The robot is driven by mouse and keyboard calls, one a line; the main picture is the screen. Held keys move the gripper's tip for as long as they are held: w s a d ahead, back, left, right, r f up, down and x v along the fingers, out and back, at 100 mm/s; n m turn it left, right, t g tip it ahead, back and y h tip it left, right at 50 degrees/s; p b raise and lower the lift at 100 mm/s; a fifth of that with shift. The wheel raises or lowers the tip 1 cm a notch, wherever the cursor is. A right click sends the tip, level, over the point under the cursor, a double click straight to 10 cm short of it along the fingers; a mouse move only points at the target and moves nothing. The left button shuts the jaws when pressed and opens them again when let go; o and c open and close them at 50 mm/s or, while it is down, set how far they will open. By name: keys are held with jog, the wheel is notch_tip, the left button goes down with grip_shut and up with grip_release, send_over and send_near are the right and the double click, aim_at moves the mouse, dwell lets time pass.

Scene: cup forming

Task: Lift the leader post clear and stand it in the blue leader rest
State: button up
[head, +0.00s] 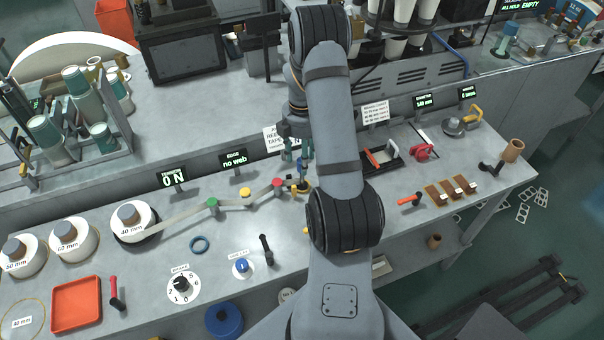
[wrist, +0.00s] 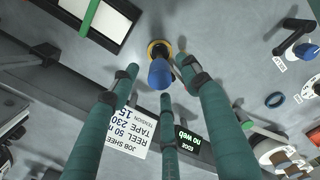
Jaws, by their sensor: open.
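What looks like the leader post (head: 301,168) stands in the head view at the right end of the tape line, partly hidden by my arm and fingers. In the wrist view the post (wrist: 160,72) shows a rounded blue top above a yellow-rimmed dark base. My gripper (head: 296,154) is above it with teal fingers spread. In the wrist view the open gripper (wrist: 162,80) has fingers on both sides of the post and one below, with gaps. A blue ring (head: 199,244), likely the leader rest, lies flat on the bench; it also shows in the wrist view (wrist: 275,100).
A pale tape runs from the 40 mm reel (head: 133,218) past green, yellow and red rollers (head: 246,193) towards the post. A black lever (head: 265,248) and a dial (head: 182,286) stand near the ring. Display signs (head: 233,159) line the back edge.

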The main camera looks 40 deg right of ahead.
jog(key=shift+f, duration=0.95)
jog(key=c, duration=1.2)
grip_shut()
